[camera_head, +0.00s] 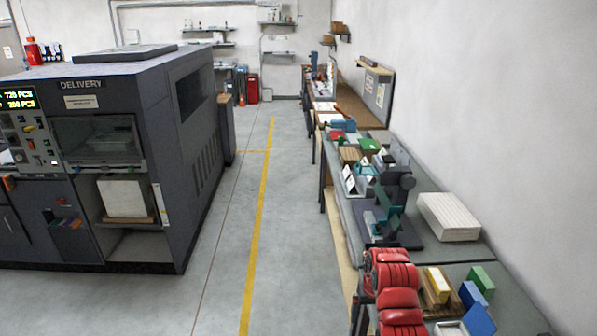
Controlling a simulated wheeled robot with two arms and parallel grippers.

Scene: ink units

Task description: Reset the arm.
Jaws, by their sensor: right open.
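A red, ribbed shape that looks like my right arm comes up from the bottom edge, right of centre, over the near end of the workbench (345,215). At its upper end is my right gripper (382,258). It is open, and I see nothing held in it. The fingertips are small and hard to make out. It is just in front of a dark stand with teal parts (392,195); I cannot tell whether they touch. My left gripper is not in view.
A pale ribbed block (448,216) lies right of the stand. Yellow (437,284), green (481,277) and blue (478,318) blocks lie right of my arm. A large grey machine (150,150) fills the left. The floor with a yellow line (261,200) is clear between.

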